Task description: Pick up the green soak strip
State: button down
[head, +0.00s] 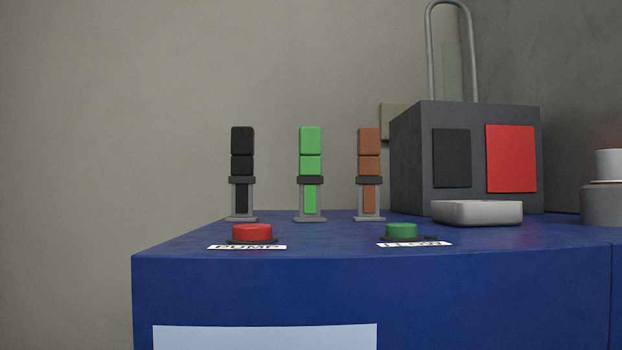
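The green soak strip (310,140) stands upright in a small grey holder (310,219) on the blue bench top, in the middle of a row of three. Its lower part shows inside the holder, below a dark collar. A black strip (242,140) stands in a like holder to its left, and a brown strip (369,141) in one to its right. My gripper is not in view.
A red button (252,233) and a green button (401,231) with labels sit at the front of the blue bench (380,290). A grey box (470,115) with black and red panels stands right, behind a pale tray (477,213). A white cup-like object (608,165) is at the right edge.

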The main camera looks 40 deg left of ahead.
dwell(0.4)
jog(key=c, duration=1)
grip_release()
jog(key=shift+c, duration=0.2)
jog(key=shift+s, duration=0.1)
